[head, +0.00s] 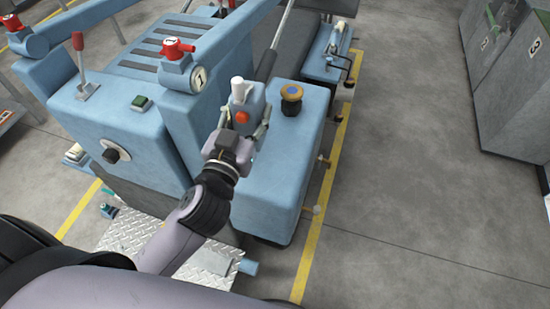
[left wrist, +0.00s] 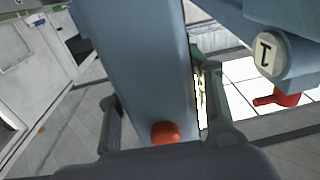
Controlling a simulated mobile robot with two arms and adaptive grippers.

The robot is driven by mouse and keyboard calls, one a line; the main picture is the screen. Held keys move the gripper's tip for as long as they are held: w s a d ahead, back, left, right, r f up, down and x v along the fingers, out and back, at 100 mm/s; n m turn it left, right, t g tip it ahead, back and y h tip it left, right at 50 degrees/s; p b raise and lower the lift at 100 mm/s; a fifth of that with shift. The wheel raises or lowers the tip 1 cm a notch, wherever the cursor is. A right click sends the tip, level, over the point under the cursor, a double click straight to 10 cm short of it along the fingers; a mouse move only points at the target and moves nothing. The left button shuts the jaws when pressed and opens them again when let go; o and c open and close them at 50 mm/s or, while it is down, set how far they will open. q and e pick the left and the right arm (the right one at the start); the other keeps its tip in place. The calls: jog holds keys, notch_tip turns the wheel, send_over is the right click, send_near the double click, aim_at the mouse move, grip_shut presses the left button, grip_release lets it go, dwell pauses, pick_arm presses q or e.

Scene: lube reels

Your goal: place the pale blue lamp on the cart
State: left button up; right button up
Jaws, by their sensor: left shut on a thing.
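My left gripper (head: 244,122) is shut on the pale blue lamp (head: 253,98), a small boxy body with a white cap on top and an orange-red button facing me. In the head view the lamp appears over the blue machine's right-hand block (head: 285,150); I cannot tell whether it touches it. In the left wrist view the fingers (left wrist: 163,115) stand on either side of the lamp's long blue body (left wrist: 140,65), with the orange button low between them. No part is labelled as the cart; the large blue wheeled-looking machine (head: 120,150) fills the left and middle. My right gripper is not in view.
A checker-plate step (head: 130,235) lies in front. Grey bins (head: 505,75) stand at right; floor between is clear.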

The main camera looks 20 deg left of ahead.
pick_arm(q)
jog(key=w+d+r+h, duration=0.1)
jog(key=w+d+r, duration=0.1)
jog(key=w+r, duration=0.1)
jog(key=shift+m, duration=0.4)
jog(key=shift+w+f+b, duration=0.2)
jog(key=shift+f+b, duration=0.55)
jog(key=shift+f, duration=2.55)
jog(key=shift+w+f+b, duration=0.15)
jog(key=shift+f+b, duration=0.55)
jog(key=shift+f, duration=2.55)
jog(key=shift+w+f+b, duration=0.2)
jog(key=shift+f+b, duration=0.55)
jog(key=shift+f, duration=2.55)
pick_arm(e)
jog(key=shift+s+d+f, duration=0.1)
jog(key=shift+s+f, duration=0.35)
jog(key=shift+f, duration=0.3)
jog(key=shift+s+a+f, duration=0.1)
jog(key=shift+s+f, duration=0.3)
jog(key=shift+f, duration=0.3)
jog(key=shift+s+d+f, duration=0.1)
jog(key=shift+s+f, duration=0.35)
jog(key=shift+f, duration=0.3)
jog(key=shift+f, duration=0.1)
pick_arm(q)
jog(key=shift+f, duration=0.15)
jog(key=o, duration=1.5)
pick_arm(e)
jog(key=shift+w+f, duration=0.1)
